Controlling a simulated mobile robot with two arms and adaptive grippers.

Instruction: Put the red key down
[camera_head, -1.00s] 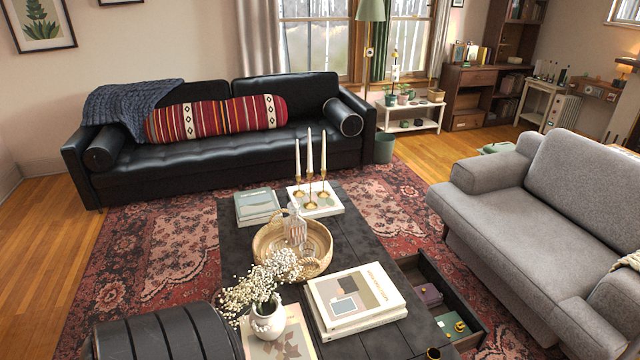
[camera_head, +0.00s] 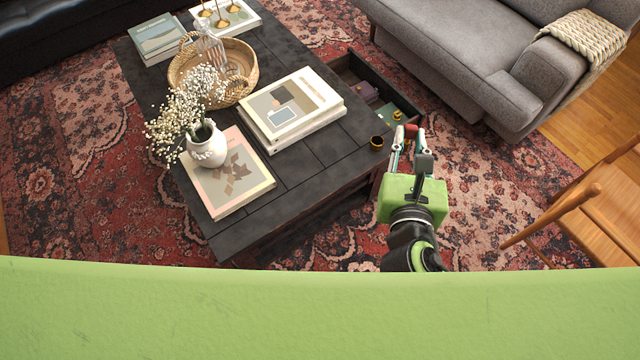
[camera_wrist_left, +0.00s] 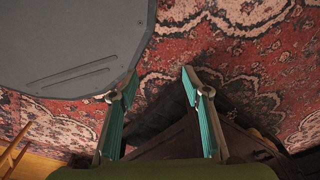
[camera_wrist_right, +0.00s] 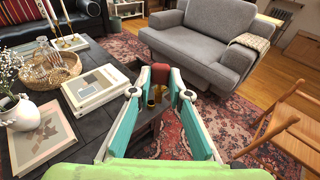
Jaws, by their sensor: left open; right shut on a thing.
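The red key (camera_wrist_right: 160,73) is held between the fingertips of my right gripper (camera_wrist_right: 159,90), up in the air. In the head view the key (camera_head: 410,130) is a small red piece at the tips of my right gripper (camera_head: 406,138). The gripper is just beyond the right edge of the dark coffee table (camera_head: 310,152), in front of its open drawer. The key's lower part is hard to make out against the gold behind it. My left gripper (camera_wrist_left: 152,85) is open and empty above the rug; it is not in the head view.
A small gold cup (camera_head: 377,142) stands at the table's near right corner. The open drawer (camera_head: 412,108) holds small boxes. Books (camera_head: 292,107), a white vase (camera_head: 207,150) and a wicker tray (camera_head: 238,92) occupy the table. A wooden chair (camera_head: 575,205) and grey sofa (camera_head: 470,70) stand right.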

